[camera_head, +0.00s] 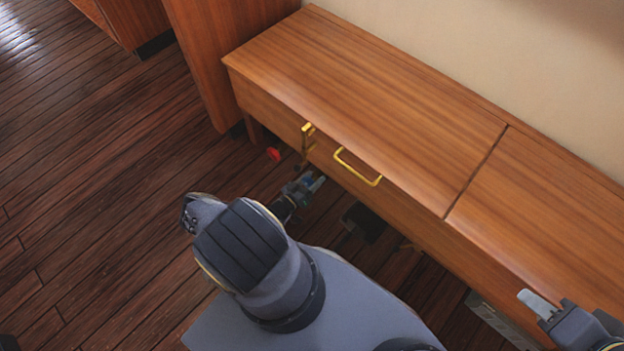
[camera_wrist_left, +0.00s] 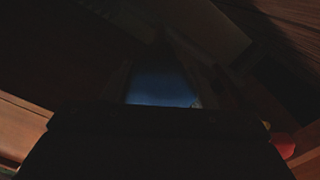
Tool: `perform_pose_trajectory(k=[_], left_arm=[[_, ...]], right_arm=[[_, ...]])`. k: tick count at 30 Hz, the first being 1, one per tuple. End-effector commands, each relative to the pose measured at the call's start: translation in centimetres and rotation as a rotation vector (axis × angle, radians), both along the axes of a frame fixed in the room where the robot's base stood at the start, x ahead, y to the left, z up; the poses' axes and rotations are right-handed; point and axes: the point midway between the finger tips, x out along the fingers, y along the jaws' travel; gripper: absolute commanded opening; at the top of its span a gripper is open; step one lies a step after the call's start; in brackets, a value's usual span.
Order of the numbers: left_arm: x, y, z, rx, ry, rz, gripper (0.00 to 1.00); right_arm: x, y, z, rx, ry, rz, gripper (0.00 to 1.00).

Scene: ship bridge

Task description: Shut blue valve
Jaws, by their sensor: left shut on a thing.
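My left gripper (camera_head: 305,186) reaches down low beside the front of the wooden cabinet. It is shut on the blue valve (camera_wrist_left: 162,88), which shows as a blue patch between the dark gripper parts in the left wrist view. In the head view the valve is mostly hidden by the gripper and the cabinet edge. The wrist view is very dark, so the valve's angle cannot be told. My right gripper (camera_head: 540,303) is at the lower right, in front of the cabinet, with nothing visible in it.
A red valve (camera_head: 273,153) is close to the left gripper and also shows in the left wrist view (camera_wrist_left: 284,145). The wooden cabinet (camera_head: 350,80) with yellow handles (camera_head: 357,167) overhangs the gripper. The wooden floor (camera_head: 90,200) at left is clear.

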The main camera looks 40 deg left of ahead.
Motion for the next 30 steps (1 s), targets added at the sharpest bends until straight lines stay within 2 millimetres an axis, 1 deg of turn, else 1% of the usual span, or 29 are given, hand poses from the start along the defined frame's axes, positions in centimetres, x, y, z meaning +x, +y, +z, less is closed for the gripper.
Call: perform_pose_trajectory(k=[4, 10, 26, 27, 30], left_arm=[[-0.11, 0.0, -0.11, 0.075, -0.004, 0.001, 0.3], [-0.11, -0.01, -0.1, 0.137, -0.008, 0.0, 0.3], [-0.1, 0.0, -0.08, 0.162, -0.011, 0.0, 0.3], [-0.1, 0.0, -0.08, 0.162, -0.011, 0.0, 0.55], [-0.08, 0.0, -0.06, 0.161, -0.011, 0.0, 0.68]], right_arm=[[0.0, 0.0, -0.02, 0.0, 0.0, 0.0, 0.36], [0.0, 0.0, -0.02, 0.0, 0.0, 0.0, 0.36], [0.0, 0.0, -0.02, 0.0, 0.0, 0.0, 0.36], [0.0, 0.0, -0.02, 0.0, 0.0, 0.0, 0.36], [0.0, 0.0, -0.02, 0.0, 0.0, 0.0, 0.36]])
